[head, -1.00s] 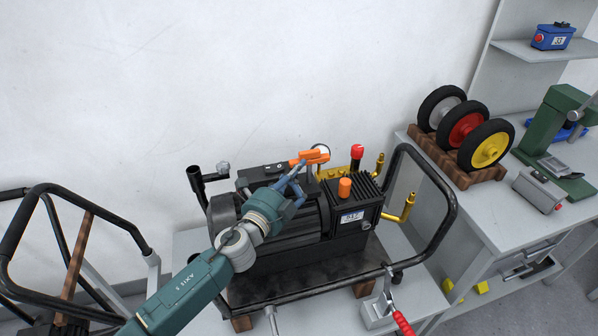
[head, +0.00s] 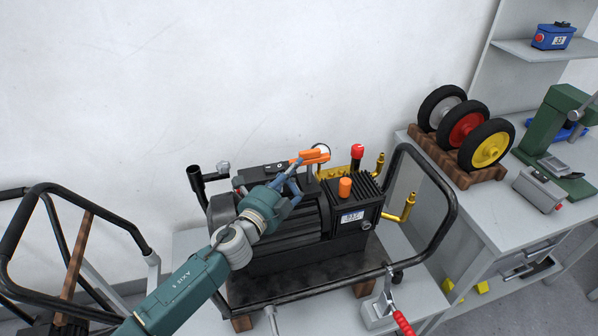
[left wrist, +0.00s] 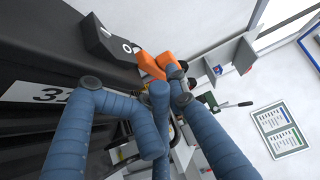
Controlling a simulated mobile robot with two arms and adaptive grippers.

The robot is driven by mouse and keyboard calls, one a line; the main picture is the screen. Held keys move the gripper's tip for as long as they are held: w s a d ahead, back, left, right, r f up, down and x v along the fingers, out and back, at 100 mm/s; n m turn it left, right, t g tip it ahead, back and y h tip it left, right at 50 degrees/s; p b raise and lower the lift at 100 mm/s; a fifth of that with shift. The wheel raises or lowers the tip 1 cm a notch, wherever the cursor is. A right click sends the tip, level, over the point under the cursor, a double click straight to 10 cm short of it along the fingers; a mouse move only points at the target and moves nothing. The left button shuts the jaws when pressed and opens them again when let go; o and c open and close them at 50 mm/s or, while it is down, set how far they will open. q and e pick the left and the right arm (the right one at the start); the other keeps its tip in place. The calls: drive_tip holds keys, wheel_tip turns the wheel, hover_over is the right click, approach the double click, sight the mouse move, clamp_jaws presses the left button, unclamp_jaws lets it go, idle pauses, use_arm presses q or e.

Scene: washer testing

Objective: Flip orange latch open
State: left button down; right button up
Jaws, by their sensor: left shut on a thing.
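The orange latch (head: 316,156) sits on top of the black pump, near a round gauge. It also shows in the left wrist view (left wrist: 158,64), just beyond the fingertips. My left gripper (head: 293,172) reaches over the pump from the lower left, its blue fingers at the left end of the latch. In the left wrist view the fingers (left wrist: 160,84) are closed in on the latch, partly covering its near end. The exact contact is hidden by the fingers. My right gripper is not in view.
The pump (head: 320,225) stands on a black tray inside a tubular frame (head: 448,190). An orange cap (head: 345,187), a red-topped knob (head: 357,152) and brass pipes (head: 408,206) are close to the latch. Wheels (head: 466,130) stand on the right bench. The wall behind is clear.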

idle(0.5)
use_arm(q)
drive_tip(key=v, duration=0.8)
